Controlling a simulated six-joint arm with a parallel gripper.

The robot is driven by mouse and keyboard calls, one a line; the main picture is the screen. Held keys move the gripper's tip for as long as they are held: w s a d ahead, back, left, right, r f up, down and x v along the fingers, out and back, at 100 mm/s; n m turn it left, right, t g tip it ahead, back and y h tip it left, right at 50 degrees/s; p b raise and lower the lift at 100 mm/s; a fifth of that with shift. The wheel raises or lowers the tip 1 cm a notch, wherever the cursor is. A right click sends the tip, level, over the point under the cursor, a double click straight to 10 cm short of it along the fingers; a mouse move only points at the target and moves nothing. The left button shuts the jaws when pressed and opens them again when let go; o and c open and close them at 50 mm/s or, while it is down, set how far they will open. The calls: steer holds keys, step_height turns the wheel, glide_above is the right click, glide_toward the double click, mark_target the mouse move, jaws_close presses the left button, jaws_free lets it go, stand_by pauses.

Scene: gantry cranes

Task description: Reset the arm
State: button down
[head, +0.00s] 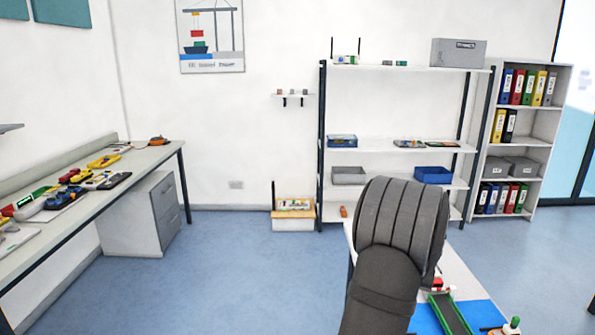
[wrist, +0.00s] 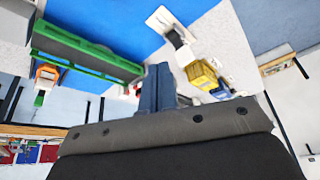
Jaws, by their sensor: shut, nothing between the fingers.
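My gripper (wrist: 158,88) shows in the wrist view with its two dark blue fingers pressed together and nothing between them. It hangs over a work table with a blue mat (wrist: 115,22). A long green frame with a grey channel (wrist: 85,50) lies left of the fingers in that view. A yellow block (wrist: 203,76) among white parts is to their right. In the head view my grey arm covers much of the table (head: 463,268) and hides the gripper. The green piece (head: 449,313) and the blue mat (head: 482,312) show beside the arm.
A long bench (head: 75,205) with tools and parts runs along the left. A shelf rack (head: 405,155) and a binder bookcase (head: 519,140) stand at the back wall. A low box (head: 293,222) sits on the floor. The blue floor between bench and table is clear.

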step_height(320, 180, up, 3)
steer(key=shift+r, duration=0.1)
stand_by(0.3)
steer(key=c, duration=1.2)
jaws_free()
steer(key=o, duration=0.3)
steer(key=shift+s+d, duration=0.1)
steer(key=o, duration=0.9)
steer(key=s+d+r+n+g, duration=0.1)
steer(key=s+d+r+n, duration=0.1)
steer(key=s, duration=0.5)
steer(key=shift+s+d+r+g+y, duration=0.15)
steer(key=shift+s+r+g+y, duration=0.2)
steer(key=shift+r, duration=0.3)
steer(key=s+r+n+g+y, duration=0.15)
steer(key=s+r+n, duration=0.3)
steer(key=s, duration=0.65)
step_height(320, 180, down, 10)
steer(key=shift+s+g, duration=0.35)
steer(key=shift+g, duration=0.05)
